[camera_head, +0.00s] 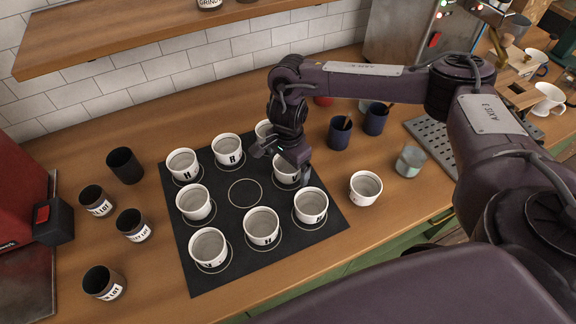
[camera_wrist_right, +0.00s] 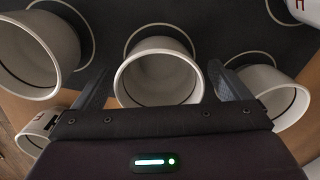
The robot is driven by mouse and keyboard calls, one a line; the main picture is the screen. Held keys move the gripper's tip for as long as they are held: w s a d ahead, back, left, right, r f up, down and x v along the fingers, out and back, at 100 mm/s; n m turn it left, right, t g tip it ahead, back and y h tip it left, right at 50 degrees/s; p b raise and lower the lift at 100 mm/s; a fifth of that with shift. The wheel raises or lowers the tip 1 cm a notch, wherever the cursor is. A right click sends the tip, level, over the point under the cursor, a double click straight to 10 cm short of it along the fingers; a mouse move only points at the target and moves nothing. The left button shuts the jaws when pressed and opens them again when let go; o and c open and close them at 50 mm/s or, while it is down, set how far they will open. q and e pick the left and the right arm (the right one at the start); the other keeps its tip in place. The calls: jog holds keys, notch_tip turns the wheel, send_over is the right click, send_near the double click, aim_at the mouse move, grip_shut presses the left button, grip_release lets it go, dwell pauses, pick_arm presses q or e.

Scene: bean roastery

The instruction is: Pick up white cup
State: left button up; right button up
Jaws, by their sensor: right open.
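Several white cups stand upright in drawn circles on a black mat (camera_head: 240,272). They include cups at the back left (camera_head: 182,163), the back middle (camera_head: 227,150), the front left (camera_head: 209,246) and the front middle (camera_head: 262,227). Another white cup (camera_head: 366,188) stands on the wood right of the mat. My right gripper (camera_head: 281,157) is open above the mat's back right, partly covering a white cup (camera_head: 285,178). In the right wrist view, a white cup (camera_wrist_right: 158,80) shows between the open fingers, with more cups at both sides. Contact is not visible. My left gripper is out of view.
Several dark labelled cups (camera_head: 134,226) stand left of the mat. Two dark blue cups (camera_head: 340,133) and a glass cup (camera_head: 410,162) stand right of it. A wooden shelf (camera_head: 150,35) hangs above the back. One circle (camera_head: 245,193) mid-mat is empty.

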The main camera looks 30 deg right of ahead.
jog(key=shift+f, duration=0.3)
jog(key=c, duration=1.1)
jog(key=shift+c, duration=0.5)
jog(key=shift+r, duration=0.15)
